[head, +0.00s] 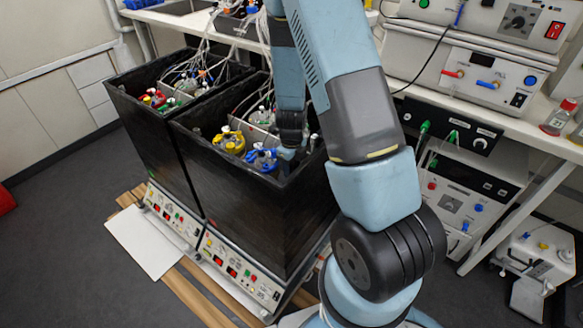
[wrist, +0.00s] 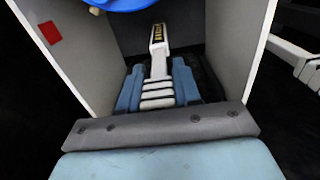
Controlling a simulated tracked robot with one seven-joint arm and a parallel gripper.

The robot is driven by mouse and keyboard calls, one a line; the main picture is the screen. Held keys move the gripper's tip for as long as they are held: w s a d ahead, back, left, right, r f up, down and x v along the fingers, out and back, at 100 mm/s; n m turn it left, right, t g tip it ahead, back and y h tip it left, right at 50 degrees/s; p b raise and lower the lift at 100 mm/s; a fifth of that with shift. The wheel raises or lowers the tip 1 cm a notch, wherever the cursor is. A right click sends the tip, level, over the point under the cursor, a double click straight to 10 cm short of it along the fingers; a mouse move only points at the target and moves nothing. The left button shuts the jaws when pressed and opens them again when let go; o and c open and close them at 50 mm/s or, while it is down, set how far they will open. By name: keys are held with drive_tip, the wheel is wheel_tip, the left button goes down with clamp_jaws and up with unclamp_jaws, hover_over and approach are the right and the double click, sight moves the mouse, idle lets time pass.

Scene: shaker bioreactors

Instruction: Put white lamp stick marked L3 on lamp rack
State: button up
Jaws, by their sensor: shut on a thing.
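My gripper (wrist: 158,88) is shut on a white lamp stick (wrist: 158,48), with one blue finger on each side of its ribbed lower part. The stick has a dark label with yellowish marks near its far end; I cannot read it. Pale grey upright panels (wrist: 80,50) flank the stick in the wrist view, one with a red square; I cannot tell whether they belong to the lamp rack. In the head view my gripper (head: 287,153) reaches down into the right black box (head: 255,205), mostly hidden by my arm and the box wall. I cannot tell whether the stick touches the panels.
Blue-capped (head: 262,158) and yellow-capped (head: 230,140) vessels stand in the right box close to my gripper. A blue part (wrist: 125,4) shows at the wrist view's top. A second black box (head: 150,125) stands at left. A bench (head: 480,95) with instruments is at right.

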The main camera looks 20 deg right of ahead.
clamp_jaws()
drive_tip(key=shift+r, duration=2.5)
idle(0.5)
drive_tip(key=shift+r, duration=1.35)
wheel_tip(320, 180, up, 16)
idle(1.1)
